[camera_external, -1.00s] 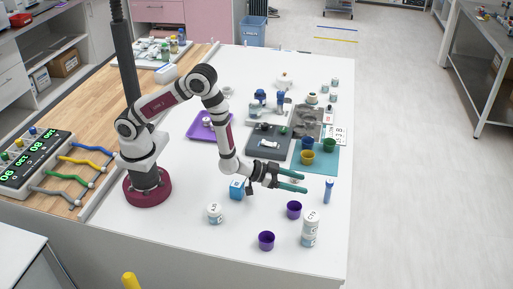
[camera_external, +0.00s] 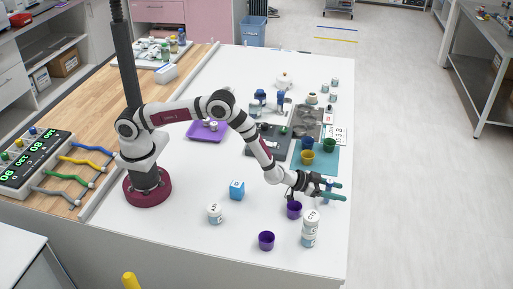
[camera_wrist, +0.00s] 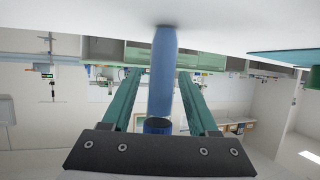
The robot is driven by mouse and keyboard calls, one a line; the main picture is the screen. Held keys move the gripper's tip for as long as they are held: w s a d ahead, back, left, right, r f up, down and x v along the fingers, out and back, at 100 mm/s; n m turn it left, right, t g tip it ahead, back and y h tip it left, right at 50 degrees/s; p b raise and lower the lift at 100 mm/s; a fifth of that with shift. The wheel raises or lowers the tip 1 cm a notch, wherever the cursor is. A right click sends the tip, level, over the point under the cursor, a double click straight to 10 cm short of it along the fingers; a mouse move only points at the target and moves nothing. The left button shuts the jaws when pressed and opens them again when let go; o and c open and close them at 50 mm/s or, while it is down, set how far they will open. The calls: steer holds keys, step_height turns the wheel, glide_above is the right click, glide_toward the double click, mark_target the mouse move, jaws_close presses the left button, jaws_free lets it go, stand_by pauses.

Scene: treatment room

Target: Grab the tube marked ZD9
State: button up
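A slim blue tube (camera_external: 329,184) stands upright on the white table near its right edge. In the wrist view the blue tube (camera_wrist: 163,70) fills the middle, and I can read no marking on it. My gripper (camera_external: 342,191) has two teal fingers, level and low over the table, one on each side of the tube. In the wrist view my gripper (camera_wrist: 159,76) is open, with a gap between each finger and the tube. The fingers partly hide the tube in the external view.
A purple cup (camera_external: 294,209) stands close below my wrist. White jars (camera_external: 310,228) and another purple cup (camera_external: 266,240) stand nearer the front. A teal mat (camera_external: 325,164) with several cups lies behind the gripper.

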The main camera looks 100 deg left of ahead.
jaws_close()
